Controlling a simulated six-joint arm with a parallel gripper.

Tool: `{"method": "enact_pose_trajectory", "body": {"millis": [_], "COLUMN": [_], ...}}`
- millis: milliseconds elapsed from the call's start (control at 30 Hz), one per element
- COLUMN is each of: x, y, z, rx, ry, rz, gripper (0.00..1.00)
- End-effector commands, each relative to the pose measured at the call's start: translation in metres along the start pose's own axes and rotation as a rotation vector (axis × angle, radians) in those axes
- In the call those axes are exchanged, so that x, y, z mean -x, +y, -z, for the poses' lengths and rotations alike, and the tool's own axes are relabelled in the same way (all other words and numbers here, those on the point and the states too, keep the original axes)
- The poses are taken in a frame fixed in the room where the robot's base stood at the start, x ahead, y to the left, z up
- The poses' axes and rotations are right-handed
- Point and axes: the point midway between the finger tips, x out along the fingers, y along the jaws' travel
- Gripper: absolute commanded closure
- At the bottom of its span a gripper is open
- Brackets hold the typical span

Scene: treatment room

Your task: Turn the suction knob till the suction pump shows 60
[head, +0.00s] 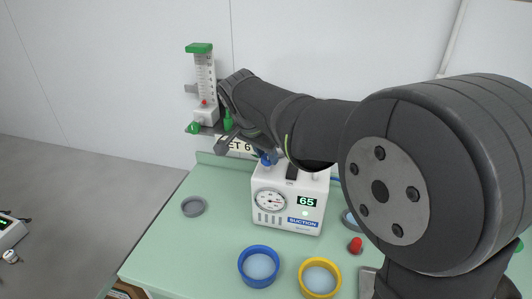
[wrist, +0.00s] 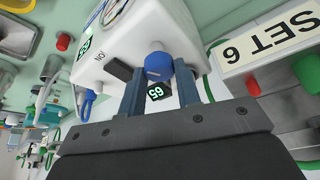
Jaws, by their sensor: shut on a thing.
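The white suction pump (head: 290,205) stands on the green table. Its front has a round dial and a green-lit display (head: 306,201) reading 65. The blue suction knob (wrist: 158,67) is on top of the pump; in the head view only a bit of it (head: 267,159) shows below my wrist. My gripper (wrist: 159,76) is shut on the knob, one finger on each side of it. A small display (wrist: 155,92) reading 65 shows between the fingers in the wrist view.
A flowmeter (head: 205,85) stands on the wall behind my gripper. The table's left is mostly clear.

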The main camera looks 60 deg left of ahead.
Motion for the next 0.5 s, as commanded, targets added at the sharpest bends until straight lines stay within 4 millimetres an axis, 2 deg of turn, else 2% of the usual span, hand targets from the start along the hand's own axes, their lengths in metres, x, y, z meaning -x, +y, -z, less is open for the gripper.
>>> {"method": "enact_pose_trajectory", "body": {"millis": [300, 500], "x": [-0.0002, -0.0001], "y": [-0.0019, -0.0016], "z": [-0.0001, -0.0001], "rx": [-0.192, -0.212], "ry": [0.0, 0.001], "rz": [-0.08, -0.087], "gripper": [0.93, 0.93]}}
